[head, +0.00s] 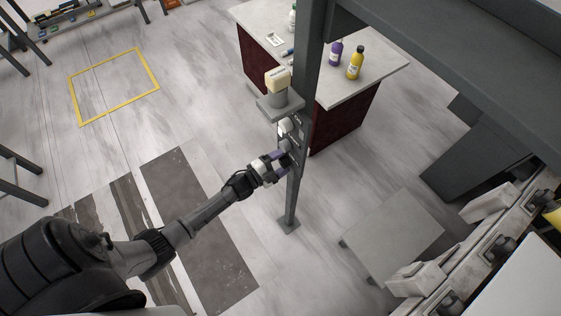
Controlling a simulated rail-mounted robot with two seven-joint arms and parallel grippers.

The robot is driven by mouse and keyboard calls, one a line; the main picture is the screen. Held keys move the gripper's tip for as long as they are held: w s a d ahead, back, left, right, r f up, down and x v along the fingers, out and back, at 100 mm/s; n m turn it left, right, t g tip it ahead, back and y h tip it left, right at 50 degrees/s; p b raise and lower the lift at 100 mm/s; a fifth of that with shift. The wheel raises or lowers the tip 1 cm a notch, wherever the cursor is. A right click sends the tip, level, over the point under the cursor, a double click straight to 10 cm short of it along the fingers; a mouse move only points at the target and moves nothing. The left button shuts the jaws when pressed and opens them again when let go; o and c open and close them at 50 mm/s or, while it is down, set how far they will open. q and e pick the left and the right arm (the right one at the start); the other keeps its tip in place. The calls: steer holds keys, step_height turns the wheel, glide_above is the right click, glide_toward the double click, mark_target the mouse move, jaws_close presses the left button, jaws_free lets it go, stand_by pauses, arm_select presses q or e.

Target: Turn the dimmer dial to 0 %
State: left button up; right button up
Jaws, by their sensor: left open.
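My left gripper (279,160) reaches in from the left with its fingers at a panel (302,143) on a grey post. The gripper is open, with its fingertips close to the panel's face. A small white round part (286,125) sits on the panel just above the gripper. The dimmer dial cannot be made out clearly; the fingers cover part of the panel, and its setting cannot be read. Whether the fingers touch a dial cannot be told. My right gripper is not in view.
The grey post (293,200) stands on the floor and carries a small shelf (281,105) with a beige-topped object (277,81). Behind it is a stone-topped counter (385,72) with purple and yellow bottles (355,62). A low grey platform (393,236) stands right.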

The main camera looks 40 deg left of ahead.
arm_select(q)
steer(key=v, duration=1.4)
steer(key=shift+b, duration=0.45)
steer(key=shift+w, duration=0.15)
